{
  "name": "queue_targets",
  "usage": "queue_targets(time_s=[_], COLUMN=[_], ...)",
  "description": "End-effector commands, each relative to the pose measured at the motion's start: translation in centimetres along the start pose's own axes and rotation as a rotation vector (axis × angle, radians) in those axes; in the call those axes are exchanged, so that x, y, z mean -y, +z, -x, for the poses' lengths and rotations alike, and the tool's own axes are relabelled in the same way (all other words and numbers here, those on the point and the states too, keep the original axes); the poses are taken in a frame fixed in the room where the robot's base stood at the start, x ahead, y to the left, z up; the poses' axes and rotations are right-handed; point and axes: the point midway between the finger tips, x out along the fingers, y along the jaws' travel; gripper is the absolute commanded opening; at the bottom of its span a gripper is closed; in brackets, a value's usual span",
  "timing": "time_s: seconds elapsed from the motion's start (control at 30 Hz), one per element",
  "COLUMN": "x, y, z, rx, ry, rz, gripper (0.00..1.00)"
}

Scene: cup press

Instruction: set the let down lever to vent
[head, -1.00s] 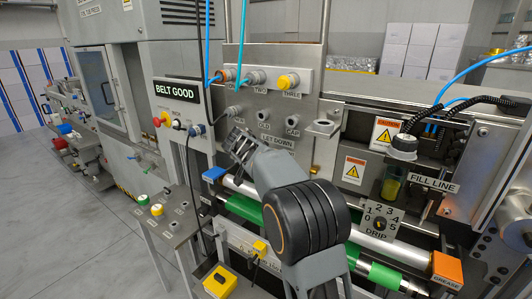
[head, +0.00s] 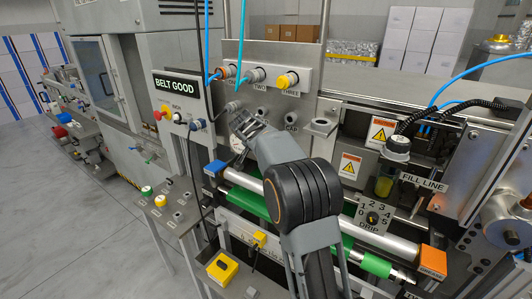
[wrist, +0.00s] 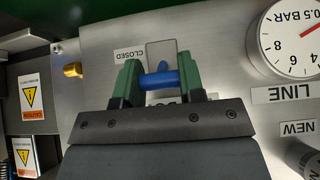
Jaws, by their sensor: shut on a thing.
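The blue let down lever (wrist: 160,79) shows in the wrist view, in front of a grey metal plate (wrist: 162,50). My gripper (wrist: 158,76) has a green finger on each side of it and is shut on it. Another label below is mostly hidden by my gripper, and no VENT label can be read. In the head view my gripper (head: 243,124) is at the steel panel under the coloured caps; the lever is hidden there.
A pressure gauge (wrist: 292,38) and a LINE label (wrist: 282,94) are right of my gripper in the wrist view. A brass fitting (wrist: 73,70) sticks out at left. In the head view, a blue hose (head: 241,70) and the BELT GOOD display (head: 176,84) are close by.

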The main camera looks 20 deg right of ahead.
Motion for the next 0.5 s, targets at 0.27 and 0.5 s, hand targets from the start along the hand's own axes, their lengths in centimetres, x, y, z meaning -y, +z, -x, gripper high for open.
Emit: queue_targets(time_s=[0.27, 0.5], x=[0.02, 0.05], y=[-0.03, 0.01], z=[0.06, 0.09], rx=[-0.001, -0.001], ry=[-0.001, -0.001], rz=[-0.001, 0.0], gripper=[0.61, 0.62])
